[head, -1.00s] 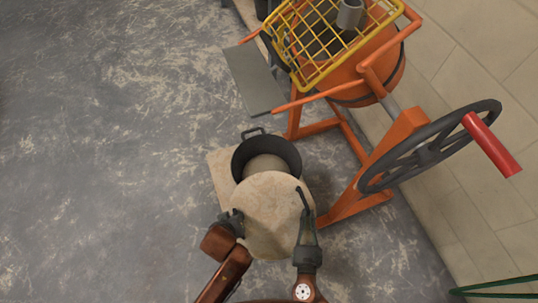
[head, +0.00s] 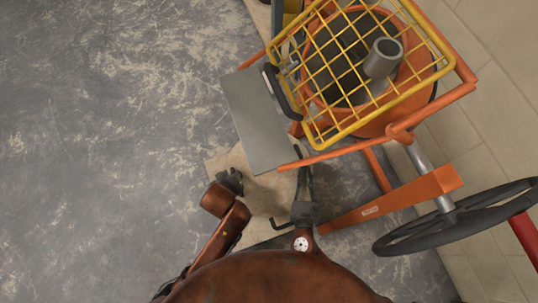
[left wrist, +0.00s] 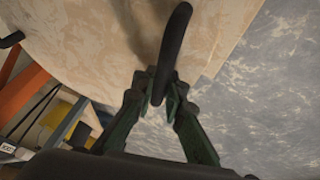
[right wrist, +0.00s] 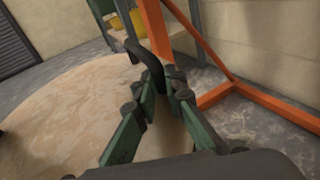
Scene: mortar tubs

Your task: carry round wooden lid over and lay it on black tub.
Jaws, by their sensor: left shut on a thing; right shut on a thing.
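The round wooden lid (head: 263,197) is pale and mottled, and lies between my two grippers in the head view. It also shows in the left wrist view (left wrist: 95,35) and the right wrist view (right wrist: 65,115). My left gripper (head: 230,182) is shut on a dark curved handle at the lid's side. My right gripper (head: 303,185) is shut on another dark curved handle at the opposite side. The black tub cannot be made out in any current view. Whether the lid touches anything beneath is not clear.
An orange mixer (head: 380,120) with a yellow grid (head: 350,75) stands close ahead and to the right. Its dark handwheel (head: 455,222) is at the right. A grey plate (head: 258,125) is just beyond the lid. A pale board (head: 220,163) lies at the left; open floor (head: 100,130) lies further left.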

